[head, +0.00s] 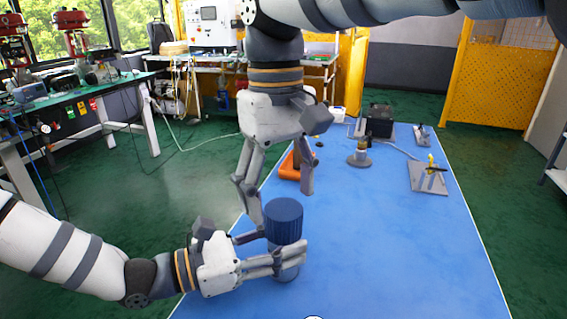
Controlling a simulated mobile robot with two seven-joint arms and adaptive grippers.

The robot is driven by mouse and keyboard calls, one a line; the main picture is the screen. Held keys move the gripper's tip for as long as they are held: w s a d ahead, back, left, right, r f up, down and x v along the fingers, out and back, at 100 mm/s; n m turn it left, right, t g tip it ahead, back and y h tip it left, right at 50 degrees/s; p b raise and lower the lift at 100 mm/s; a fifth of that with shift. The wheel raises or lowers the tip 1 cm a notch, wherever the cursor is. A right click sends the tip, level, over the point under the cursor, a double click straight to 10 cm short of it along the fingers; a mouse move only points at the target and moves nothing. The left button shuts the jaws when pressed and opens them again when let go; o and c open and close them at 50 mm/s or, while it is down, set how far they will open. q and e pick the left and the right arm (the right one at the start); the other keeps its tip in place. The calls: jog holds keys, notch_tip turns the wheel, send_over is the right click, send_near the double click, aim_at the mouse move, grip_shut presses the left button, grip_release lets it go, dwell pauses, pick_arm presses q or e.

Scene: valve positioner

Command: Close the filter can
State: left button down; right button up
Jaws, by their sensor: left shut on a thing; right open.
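The filter can stands upright near the table's left edge. Its ribbed dark blue cap (284,222) sits on top of the grey-blue can body (289,272); whether the cap is fully seated cannot be told. My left gripper (277,254) comes in from the left and is shut around the can body below the cap, hiding much of it. My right gripper (281,205) points down from above and is open. Its fingers are spread to either side above and around the cap's top; contact with the cap is not clear.
The blue table (400,260) is clear to the right of the can. Farther back are an orange bin (289,168), a brass-coloured fitting on a round base (360,155), a plate with a yellow-handled part (430,176) and a black box (379,121).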

aim_at(284, 208)
jog(key=n, duration=0.4)
jog(key=shift+w+r+n, duration=0.15)
jog(key=shift+r+n, duration=0.1)
jog(key=shift+n, duration=0.05)
jog(key=n, duration=0.3)
jog(key=shift+w+r+n, duration=0.15)
jog(key=shift+n, duration=0.15)
jog(key=n, duration=0.3)
jog(key=shift+w+d+r+t, duration=0.1)
jog(key=shift+w+r+t, duration=0.1)
jog(key=shift+t, duration=0.1)
jog(key=n, duration=0.5)
jog(key=shift+w+d+r, duration=0.1)
jog(key=shift+w+r, duration=0.1)
jog(key=shift+r, duration=0.15)
notch_tip(284, 208, down, 8)
jog(key=shift+c, duration=0.2)
